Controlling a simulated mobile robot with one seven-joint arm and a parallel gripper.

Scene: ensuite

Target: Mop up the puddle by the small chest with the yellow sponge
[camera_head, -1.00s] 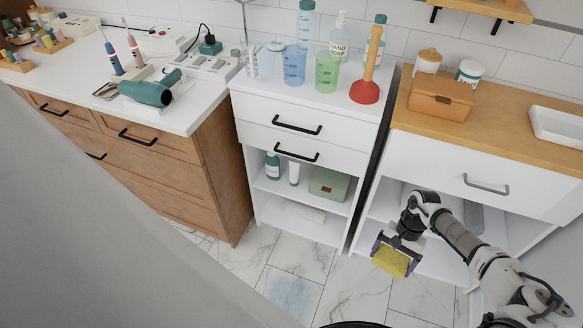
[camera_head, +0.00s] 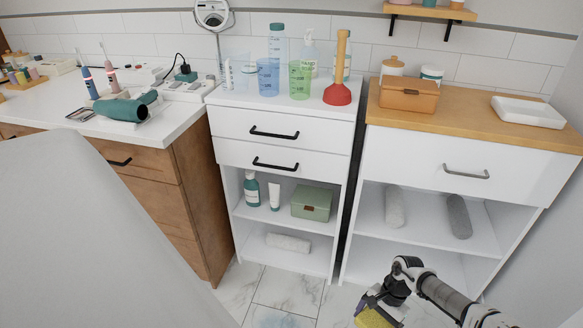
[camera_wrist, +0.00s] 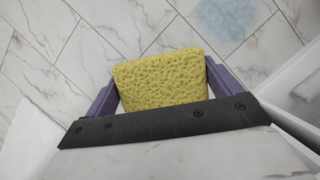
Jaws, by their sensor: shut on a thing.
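The yellow sponge (camera_wrist: 162,80) is between the two purple fingers of my gripper (camera_wrist: 165,88) in the wrist view, and the gripper is shut on it. In the head view the sponge (camera_head: 372,318) shows at the bottom edge, partly cut off, with my gripper (camera_head: 378,308) above the floor. The puddle is a pale blue patch (camera_wrist: 222,20) on the marble tiles, at the top right of the wrist view, apart from the sponge. In the head view the puddle (camera_head: 274,317) is at the bottom edge, left of the gripper, in front of the small white chest (camera_head: 283,153).
A white cabinet with a wooden top (camera_head: 460,155) stands to the right, its open shelves holding rolled towels (camera_head: 459,216). A brown wooden cabinet (camera_head: 185,185) stands to the left. The chest top bears cups, bottles and a red plunger (camera_head: 338,94). The floor around the puddle looks clear.

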